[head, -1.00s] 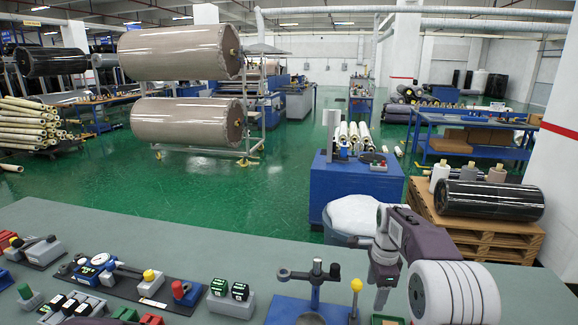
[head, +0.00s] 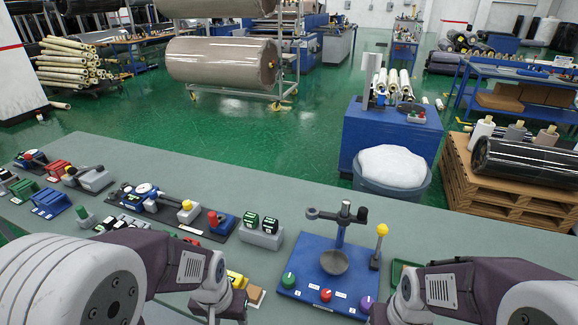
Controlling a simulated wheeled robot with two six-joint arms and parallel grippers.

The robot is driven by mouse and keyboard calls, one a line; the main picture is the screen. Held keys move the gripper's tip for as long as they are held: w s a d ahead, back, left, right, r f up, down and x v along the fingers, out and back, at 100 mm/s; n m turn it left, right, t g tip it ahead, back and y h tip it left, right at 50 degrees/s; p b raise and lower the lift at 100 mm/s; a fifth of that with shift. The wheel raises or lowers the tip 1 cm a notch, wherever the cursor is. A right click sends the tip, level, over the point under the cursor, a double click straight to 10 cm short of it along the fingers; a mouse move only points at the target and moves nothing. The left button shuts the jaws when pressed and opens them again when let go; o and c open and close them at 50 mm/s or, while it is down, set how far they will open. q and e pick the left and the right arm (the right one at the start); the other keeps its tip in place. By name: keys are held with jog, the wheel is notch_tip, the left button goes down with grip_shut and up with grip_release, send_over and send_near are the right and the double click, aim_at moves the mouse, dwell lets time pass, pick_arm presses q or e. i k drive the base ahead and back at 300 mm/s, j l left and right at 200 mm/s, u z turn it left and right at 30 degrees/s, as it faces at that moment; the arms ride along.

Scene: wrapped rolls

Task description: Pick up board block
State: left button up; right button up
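No single item is clearly marked as the board block. A blue board (head: 300,262) lies on the table at centre right, with a metal post, a grey cup, a yellow-topped stick and coloured knobs. A small yellow and brown block (head: 256,294) sits left of it, partly hidden by my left wrist. My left arm comes in from the left, its wrist beside that block. My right arm is at the lower right, beside the blue board. The fingers of both grippers are below the picture edge, so what they hold is hidden.
Grey blocks with black-green tops (head: 261,234) stand left of the blue board. A dark strip with gauge and knobs (head: 165,212) and several red, green and blue blocks fill the table's left. A green tray (head: 402,272) is partly hidden by my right arm. The table's back edge is clear.

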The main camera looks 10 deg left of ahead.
aim_at(255, 293)
jog(key=j+z, duration=0.15)
jog(key=z, duration=0.35)
jog(key=k+z, duration=0.15)
jog(key=z, duration=0.3)
jog(key=k+j+z, duration=0.15)
jog(key=z, duration=0.35)
jog(key=u, duration=1.75)
